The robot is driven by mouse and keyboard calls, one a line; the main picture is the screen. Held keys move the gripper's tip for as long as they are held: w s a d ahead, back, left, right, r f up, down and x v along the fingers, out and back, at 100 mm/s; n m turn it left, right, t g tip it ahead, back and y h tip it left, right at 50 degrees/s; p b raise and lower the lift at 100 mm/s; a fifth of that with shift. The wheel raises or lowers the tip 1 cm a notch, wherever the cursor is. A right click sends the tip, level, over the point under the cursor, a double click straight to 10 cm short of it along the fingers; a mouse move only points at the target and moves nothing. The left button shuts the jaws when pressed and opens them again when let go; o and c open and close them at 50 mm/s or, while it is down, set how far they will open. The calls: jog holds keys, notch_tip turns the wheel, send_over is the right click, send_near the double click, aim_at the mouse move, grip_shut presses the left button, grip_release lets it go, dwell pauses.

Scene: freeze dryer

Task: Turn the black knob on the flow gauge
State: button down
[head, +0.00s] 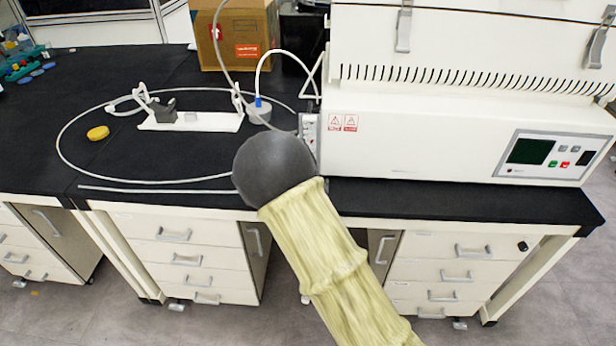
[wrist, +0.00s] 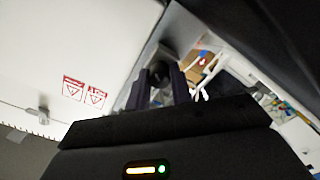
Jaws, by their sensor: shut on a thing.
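In the wrist view, my gripper (wrist: 161,76) has its two dark fingers on either side of a round black knob (wrist: 159,69) on the grey side face of the white machine. The fingers are shut on this knob. The flow gauge itself is mostly hidden behind the fingers and knob, and its scale cannot be read. In the head view, my dark wrist and pale sleeved arm cover the gripper and the knob. A narrow side panel (head: 308,129) of the machine shows just above my wrist.
The white freeze dryer (head: 420,140) fills the right of the black bench (head: 110,160). A blue-capped flask (head: 258,110), looping tubing, a white stand (head: 215,123) and a yellow disc (head: 98,132) lie to the left. A cardboard box (head: 240,38) stands behind.

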jog(key=m+b, duration=0.3)
jog(key=m, duration=0.1)
jog(key=shift+d+f+m+b, duration=0.1)
jog(key=shift+f+m+b, duration=0.2)
jog(key=shift+f+b, duration=0.1)
jog(key=shift+s+r+m+b, duration=0.1)
jog(key=shift+m+b, duration=1.05)
jog(key=shift+m, duration=0.35)
jog(key=c, duration=1.5)
grip_release()
jog(key=shift+o, duration=1.3)
jog(key=shift+r, duration=0.15)
